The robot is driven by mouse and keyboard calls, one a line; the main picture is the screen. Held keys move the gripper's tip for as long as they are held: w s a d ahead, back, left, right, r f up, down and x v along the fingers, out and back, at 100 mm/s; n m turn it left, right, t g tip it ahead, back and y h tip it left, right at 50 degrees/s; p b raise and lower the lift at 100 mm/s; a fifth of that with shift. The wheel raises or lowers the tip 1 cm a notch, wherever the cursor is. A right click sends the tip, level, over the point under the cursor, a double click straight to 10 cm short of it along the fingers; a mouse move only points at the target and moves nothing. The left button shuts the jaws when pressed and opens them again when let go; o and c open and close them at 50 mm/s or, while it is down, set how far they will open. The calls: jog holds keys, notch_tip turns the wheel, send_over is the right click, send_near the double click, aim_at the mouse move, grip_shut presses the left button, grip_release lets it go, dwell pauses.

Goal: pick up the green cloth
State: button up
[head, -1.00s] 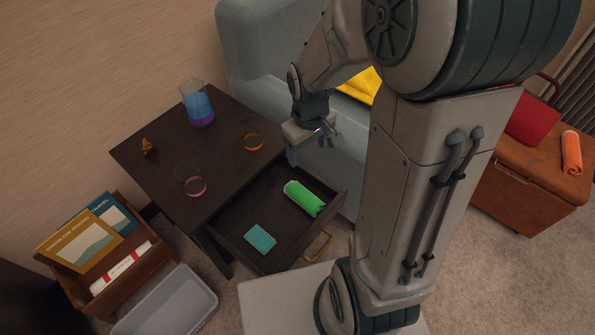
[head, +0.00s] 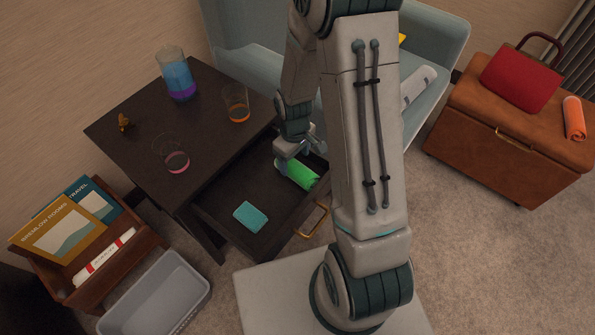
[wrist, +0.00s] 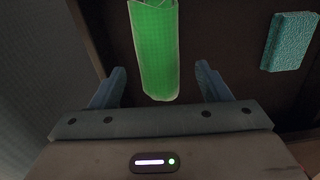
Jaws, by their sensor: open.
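The green cloth (head: 302,174) is a rolled bundle lying in the open drawer (head: 262,247) of the dark side table. My gripper (head: 297,158) is at the cloth, over the drawer. In the wrist view the cloth (wrist: 155,50) runs lengthwise and its near end lies between the two blue fingers of my gripper (wrist: 160,88). The fingers are open, with a gap on each side of the cloth. In the head view the gripper covers part of the cloth's upper end.
A teal folded item (head: 251,216) lies in the same drawer; it also shows in the wrist view (wrist: 290,41). A blue-purple pitcher (head: 176,76) and glasses stand on the tabletop (head: 135,95). A light blue sofa (head: 432,40) is behind my arm.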

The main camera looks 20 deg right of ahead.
aim_at(297, 166)
jog(key=f, duration=0.1)
jog(key=f+b, duration=0.1)
jog(key=f, duration=0.1)
jog(key=f+b, duration=0.1)
jog(key=f, duration=0.1)
jog(key=shift+d+f, duration=0.2)
jog(key=shift+d, duration=0.05)
jog(key=shift+r, duration=0.1)
jog(key=c, duration=1)
